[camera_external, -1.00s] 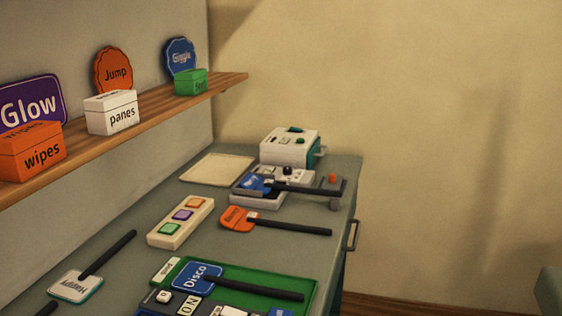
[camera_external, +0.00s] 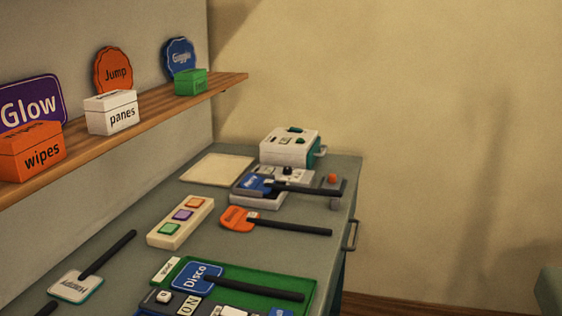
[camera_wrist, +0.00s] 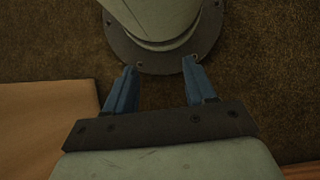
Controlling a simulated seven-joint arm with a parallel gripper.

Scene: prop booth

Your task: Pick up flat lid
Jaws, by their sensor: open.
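A flat, thin cream panel (camera_external: 217,169) with a slight rim lies on the far left part of the grey counter, against the shelf wall. It may be the flat lid; I cannot tell for sure. Nothing lies on it. My gripper (camera_wrist: 160,66) shows only in the wrist view, with its two blue fingers apart and nothing between them. It is over brown floor and a round dark flange, away from the counter objects. The external view does not show my gripper.
A white-and-teal box (camera_external: 290,147) stands just right of the panel, beside a grey device (camera_external: 258,200) with a paddle sign on it. A button strip (camera_external: 181,222), an orange paddle (camera_external: 238,219) and a green tray (camera_external: 310,280) lie nearer. A wooden shelf (camera_external: 150,112) with boxes overhangs the left.

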